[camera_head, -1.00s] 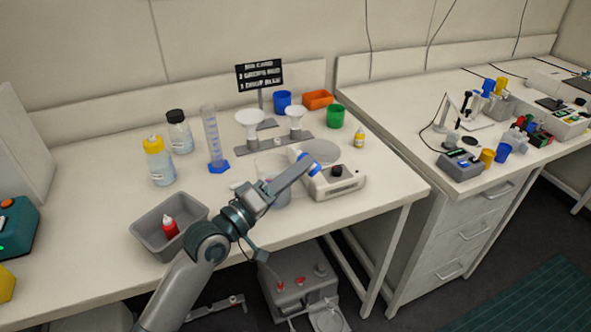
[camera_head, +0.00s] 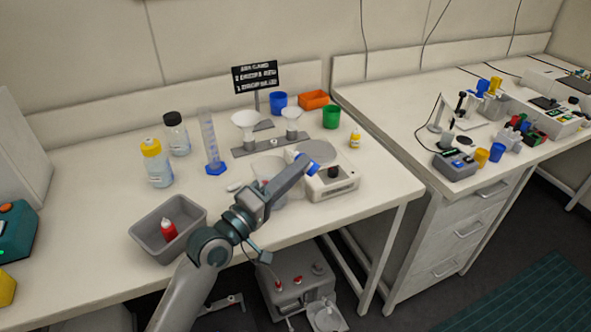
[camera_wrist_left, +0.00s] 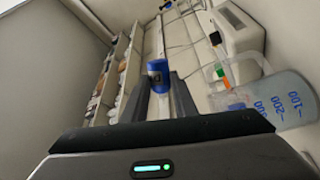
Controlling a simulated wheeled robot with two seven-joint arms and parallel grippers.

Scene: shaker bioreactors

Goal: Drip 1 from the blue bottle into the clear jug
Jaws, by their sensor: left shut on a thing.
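My left gripper (camera_head: 297,166) is shut on the small blue bottle (camera_head: 312,168), held above the table near the white scale. In the left wrist view the blue bottle (camera_wrist_left: 158,72) sits between the finger ends. The bottle looks tilted in the head view; I cannot tell its exact angle. The clear jug (camera_head: 266,164) stands on the table behind and below my left arm, which hides part of it. In the left wrist view the jug (camera_wrist_left: 282,103), with blue scale marks, is to the right of the bottle and apart from it. My right gripper is not in view.
A white scale (camera_head: 335,187) stands right of the jug. A funnel stand (camera_head: 271,147), a blue cup (camera_head: 278,99) and a green cup (camera_head: 331,117) are behind. A grey bin (camera_head: 150,231) with a red bottle (camera_head: 169,231) is at left. The front right table corner is clear.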

